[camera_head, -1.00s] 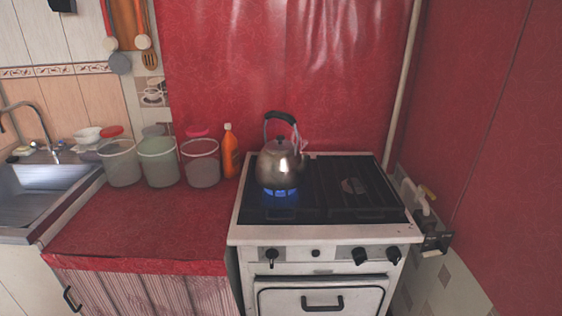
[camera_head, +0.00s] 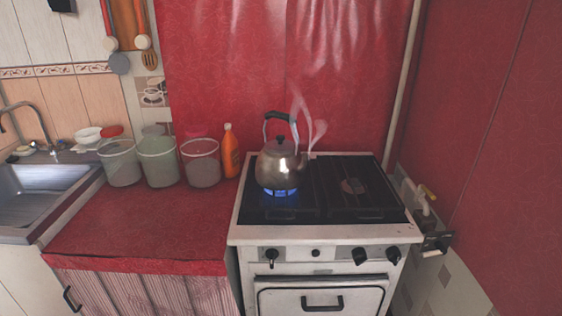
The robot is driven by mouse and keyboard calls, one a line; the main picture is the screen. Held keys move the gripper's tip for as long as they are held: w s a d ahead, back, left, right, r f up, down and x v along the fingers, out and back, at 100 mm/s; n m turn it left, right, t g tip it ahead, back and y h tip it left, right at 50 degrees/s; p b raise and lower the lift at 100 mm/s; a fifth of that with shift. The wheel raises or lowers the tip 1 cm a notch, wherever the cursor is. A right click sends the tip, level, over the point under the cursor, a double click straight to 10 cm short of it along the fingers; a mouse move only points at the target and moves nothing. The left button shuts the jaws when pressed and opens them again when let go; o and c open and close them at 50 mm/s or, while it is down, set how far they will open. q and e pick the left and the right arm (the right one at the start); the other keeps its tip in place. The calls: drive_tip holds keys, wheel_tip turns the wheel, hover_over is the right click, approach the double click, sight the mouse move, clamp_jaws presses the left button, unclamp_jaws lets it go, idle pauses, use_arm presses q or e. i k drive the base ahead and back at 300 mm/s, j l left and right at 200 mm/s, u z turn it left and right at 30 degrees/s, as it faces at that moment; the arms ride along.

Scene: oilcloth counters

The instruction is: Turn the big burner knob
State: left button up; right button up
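The white gas stove (camera_head: 325,236) stands at the middle right of the head view. Neither of my grippers is in the view.
A red oilcloth counter (camera_head: 135,228) lies left of the stove, with several lidded tubs and an orange bottle (camera_head: 230,151) at its back. A sink (camera_head: 40,185) is at far left. The counter's front is clear.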

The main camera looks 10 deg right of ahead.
sight(359, 255)
drive_tip(key=k+l+z, duration=0.25)
drive_tip(key=k, duration=0.3)
drive_tip(key=k+l+z, duration=0.2)
drive_tip(key=k, duration=0.3)
